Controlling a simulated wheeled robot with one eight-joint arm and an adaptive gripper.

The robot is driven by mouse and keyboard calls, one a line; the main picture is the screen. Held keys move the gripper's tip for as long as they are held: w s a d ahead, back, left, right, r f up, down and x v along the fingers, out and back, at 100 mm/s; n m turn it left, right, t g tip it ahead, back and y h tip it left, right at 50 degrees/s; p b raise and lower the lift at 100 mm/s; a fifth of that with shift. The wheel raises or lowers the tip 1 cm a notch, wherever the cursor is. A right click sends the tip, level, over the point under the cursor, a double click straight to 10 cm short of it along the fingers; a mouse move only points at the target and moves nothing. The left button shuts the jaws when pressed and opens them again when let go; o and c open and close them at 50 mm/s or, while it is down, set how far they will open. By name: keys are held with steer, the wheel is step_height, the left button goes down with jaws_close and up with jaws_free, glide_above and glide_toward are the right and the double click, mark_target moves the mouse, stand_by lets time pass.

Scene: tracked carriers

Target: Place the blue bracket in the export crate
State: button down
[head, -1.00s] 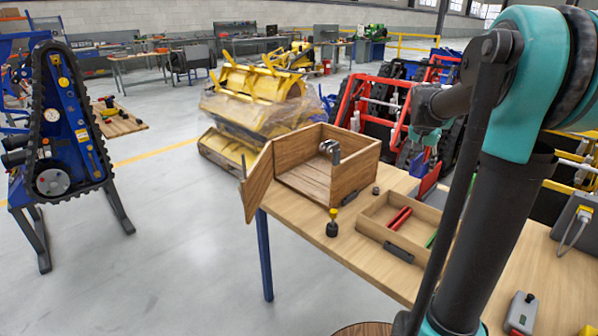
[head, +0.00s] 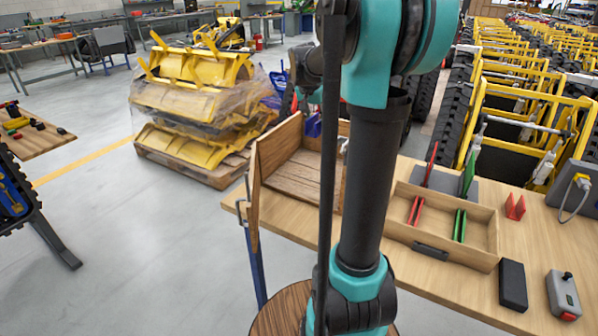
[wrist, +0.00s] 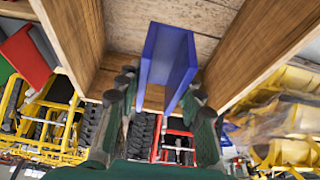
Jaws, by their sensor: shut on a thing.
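My gripper (wrist: 162,88) is shut on the blue bracket (wrist: 160,52), a V- or U-shaped blue piece with two upright plates. In the wrist view the bracket is between wooden crate walls, over the crate's floor; I cannot tell whether it touches the floor. The wooden crate (head: 266,150) stands on the table in the head view, its hinged door open on the left. I see no label marking it as the export crate. In the head view my arm hides the crate's right part, and a bit of the blue bracket (head: 313,126) shows at its back.
A shallow wooden tray (head: 474,254) on the table holds red and green brackets. A red bracket (head: 515,207), a black block (head: 513,285) and a grey control box (head: 563,295) lie to the right. Wrapped yellow parts (head: 185,95) stand on a pallet behind.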

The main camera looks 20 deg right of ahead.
steer(key=f, duration=1.5)
steer(key=shift+w+a, duration=0.2)
steer(key=shift+a, duration=0.05)
steer(key=shift+f, duration=2.45)
steer(key=shift+f, duration=0.1)
steer(key=c, duration=1)
jaws_free()
steer(key=v, duration=1.1)
steer(key=s+a+f+n+y, duration=0.1)
steer(key=s+a+f+n, duration=0.1)
steer(key=s, duration=0.6)
steer(key=s+a+f+n+y, duration=0.1)
steer(key=s+a+f+n, duration=0.2)
steer(key=s, duration=0.6)
steer(key=s+a+f+n+t+y, duration=0.1)
steer(key=s+a+f+n, duration=0.2)
steer(key=s, duration=0.6)
steer(key=shift+a+f+n, duration=0.15)
steer(key=shift+f+n, duration=0.35)
steer(key=shift+f, duration=0.25)
